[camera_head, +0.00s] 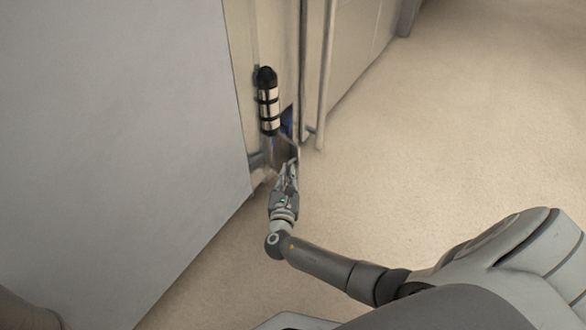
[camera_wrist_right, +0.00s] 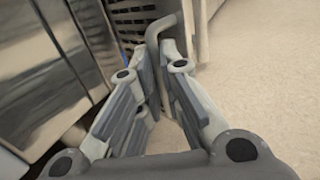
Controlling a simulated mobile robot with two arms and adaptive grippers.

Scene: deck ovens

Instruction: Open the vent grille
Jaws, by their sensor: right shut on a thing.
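The vent grille (camera_wrist_right: 132,18) shows at the top of the right wrist view as a panel with dark slats. A grey bent bar handle (camera_wrist_right: 153,36) stands in front of it. My right gripper (camera_wrist_right: 161,68) has its two fingers on either side of this bar and is shut on it. In the head view my right gripper (camera_head: 289,165) reaches low beside the cabinet front, and its fingers hide most of the handle there. The grille is hard to make out in the head view. My left gripper is not in view.
A large grey panel (camera_head: 120,120) fills the left of the head view. A black cylinder with pale bands (camera_head: 269,100) stands just above my right gripper. A vertical rail (camera_head: 327,75) runs along the cabinet to the right. The beige floor (camera_head: 440,140) on the right is clear.

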